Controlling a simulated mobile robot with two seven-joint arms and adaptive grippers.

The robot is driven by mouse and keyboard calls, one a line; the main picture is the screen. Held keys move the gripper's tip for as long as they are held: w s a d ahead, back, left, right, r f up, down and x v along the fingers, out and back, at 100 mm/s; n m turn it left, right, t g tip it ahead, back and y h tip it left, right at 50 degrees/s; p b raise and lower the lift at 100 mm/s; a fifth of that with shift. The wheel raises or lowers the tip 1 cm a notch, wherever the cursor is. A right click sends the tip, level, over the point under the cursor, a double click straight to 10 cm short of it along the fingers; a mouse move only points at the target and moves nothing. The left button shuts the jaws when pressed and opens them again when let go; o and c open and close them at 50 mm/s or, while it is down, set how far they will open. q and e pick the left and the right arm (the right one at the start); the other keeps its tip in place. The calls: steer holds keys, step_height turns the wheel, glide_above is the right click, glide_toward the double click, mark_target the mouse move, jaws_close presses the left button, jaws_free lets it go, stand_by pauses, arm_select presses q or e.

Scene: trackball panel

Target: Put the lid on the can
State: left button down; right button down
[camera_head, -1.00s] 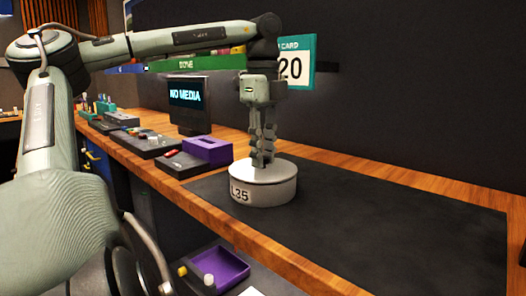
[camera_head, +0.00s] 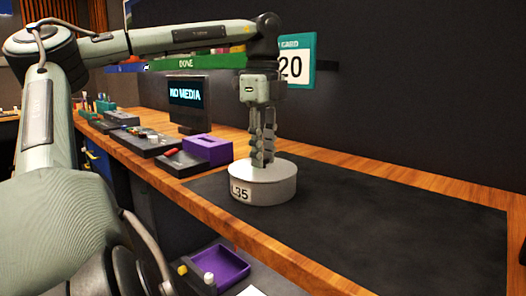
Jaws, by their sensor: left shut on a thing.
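A short, wide, pale grey can (camera_head: 264,190) marked "L35" stands upright on the dark mat of the workbench. Its flat, round pale top (camera_head: 284,170) looks like the lid; I cannot make out a gap between it and the can. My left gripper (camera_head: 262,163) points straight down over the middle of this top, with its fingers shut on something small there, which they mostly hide. My right gripper is not in view.
The dark mat (camera_head: 370,215) is clear to the right of the can. A purple box (camera_head: 207,150), a "NO MEDIA" screen (camera_head: 189,103) and panels with small parts stand at the left. A purple tray (camera_head: 222,266) sits low in front. A "20" card (camera_head: 293,68) hangs behind.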

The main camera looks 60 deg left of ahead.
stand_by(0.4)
arm_select(q)
steer(key=c, duration=1.2)
jaws_free()
steer(key=o, duration=0.4)
steer(key=shift+o, duration=0.2)
steer(key=shift+r+p, duration=2)
steer(key=shift+r, duration=0.45)
steer(key=shift+r+p, duration=0.65)
steer(key=shift+r, duration=0.4)
